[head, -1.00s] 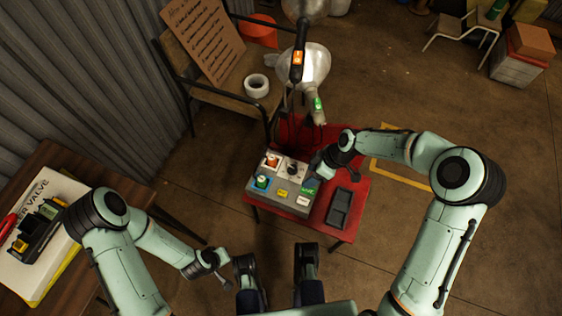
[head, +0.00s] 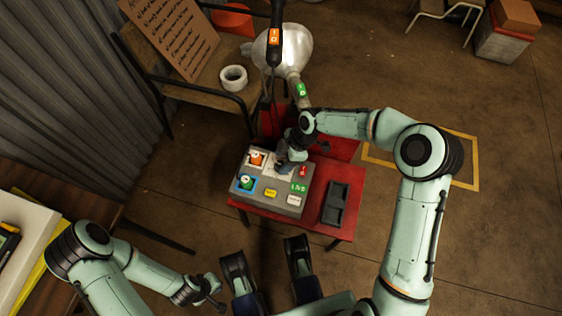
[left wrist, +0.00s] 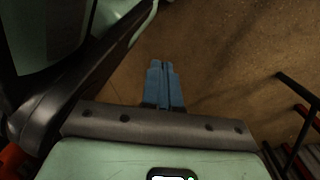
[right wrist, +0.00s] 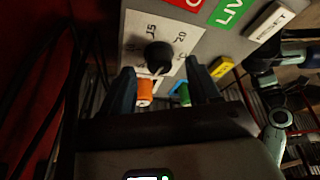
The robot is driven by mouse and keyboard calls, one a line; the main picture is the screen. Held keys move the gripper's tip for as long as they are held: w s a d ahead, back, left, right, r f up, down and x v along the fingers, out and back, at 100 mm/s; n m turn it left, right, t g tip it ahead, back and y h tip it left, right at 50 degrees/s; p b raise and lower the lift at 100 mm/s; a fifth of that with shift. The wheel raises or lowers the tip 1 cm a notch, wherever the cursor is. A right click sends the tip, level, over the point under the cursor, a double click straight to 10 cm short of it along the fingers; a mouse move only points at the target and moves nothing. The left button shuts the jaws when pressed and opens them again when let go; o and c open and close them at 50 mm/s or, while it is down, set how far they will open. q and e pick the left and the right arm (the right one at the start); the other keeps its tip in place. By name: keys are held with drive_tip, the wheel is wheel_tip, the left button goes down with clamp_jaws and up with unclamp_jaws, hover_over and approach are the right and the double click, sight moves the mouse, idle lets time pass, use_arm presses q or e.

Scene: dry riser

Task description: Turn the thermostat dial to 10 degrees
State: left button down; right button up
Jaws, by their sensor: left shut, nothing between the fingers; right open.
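The thermostat dial (right wrist: 158,55) is a black round knob on a white scale plate (right wrist: 137,28) in the right wrist view. Numbers such as 15 and 20 show around it; its pointer setting is not clear. My right gripper (right wrist: 161,82) is open, with its fingertips on either side just short of the dial; contact cannot be told. In the head view my right gripper (head: 284,163) is over the grey control box (head: 283,207) and hides the dial. My left gripper (head: 217,297) is low, away from the box; its blue fingers (left wrist: 165,83) are shut and empty.
The box also carries an orange knob (head: 256,158), a green knob (head: 246,182), a red button (head: 303,171) and several labels. It stands on a red table (head: 322,225) beside a black tray (head: 337,203).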

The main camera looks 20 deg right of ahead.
use_arm(q)
drive_tip(key=shift+s+a+f, duration=0.1)
drive_tip(key=shift+s+f, duration=0.15)
drive_tip(key=shift+s, duration=0.3)
use_arm(e)
drive_tip(key=shift+x, duration=0.9)
drive_tip(key=c, duration=1)
use_arm(q)
drive_tip(key=shift+w, duration=0.1)
